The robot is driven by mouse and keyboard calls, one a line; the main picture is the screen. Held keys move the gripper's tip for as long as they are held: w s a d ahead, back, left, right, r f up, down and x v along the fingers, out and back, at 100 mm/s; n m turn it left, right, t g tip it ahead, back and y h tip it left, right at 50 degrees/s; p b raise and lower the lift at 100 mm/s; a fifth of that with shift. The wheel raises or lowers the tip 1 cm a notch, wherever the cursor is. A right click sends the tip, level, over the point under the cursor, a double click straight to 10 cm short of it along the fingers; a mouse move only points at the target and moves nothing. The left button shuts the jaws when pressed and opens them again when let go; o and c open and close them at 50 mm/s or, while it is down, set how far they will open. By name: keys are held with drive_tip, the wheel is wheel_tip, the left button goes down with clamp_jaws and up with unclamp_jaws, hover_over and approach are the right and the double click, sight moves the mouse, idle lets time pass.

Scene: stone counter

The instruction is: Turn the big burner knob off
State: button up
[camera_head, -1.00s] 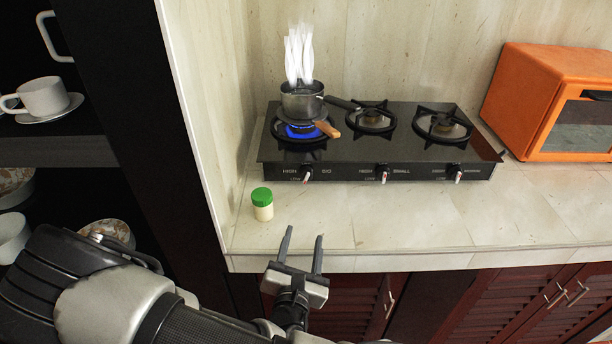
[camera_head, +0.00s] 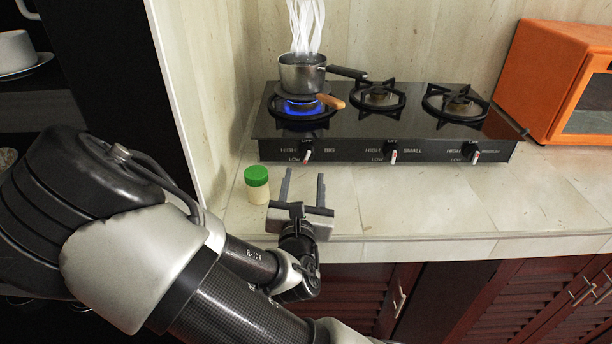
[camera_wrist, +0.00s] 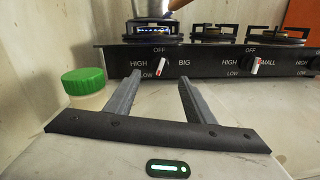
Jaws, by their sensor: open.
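The big burner knob (camera_head: 307,152) is the leftmost knob on the black stove's front panel, under a lit burner with a blue flame (camera_head: 300,106). In the wrist view the big knob (camera_wrist: 161,66) is white and red and tilted, between the HIGH and BIG labels, with OFF above it. My gripper (camera_head: 303,182) is open and empty, in front of the stove and below the big knob. In the wrist view its two fingers (camera_wrist: 158,80) point toward the panel, with the knob seen between them and apart from them.
A steaming pot (camera_head: 302,74) stands on the lit burner. A green-lidded jar (camera_head: 257,186) stands just left of my gripper. The small knob (camera_head: 393,154) and medium knob (camera_head: 475,154) are to the right. An orange oven (camera_head: 545,75) is at right. The counter (camera_head: 430,205) right of my gripper is clear.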

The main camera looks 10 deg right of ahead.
sight(306, 158)
drive_tip(key=b+x, duration=0.1)
drive_tip(key=x, duration=0.7)
drive_tip(key=shift+w+b, duration=0.25)
drive_tip(key=shift+b, duration=0.1)
drive_tip(key=c, duration=1.1)
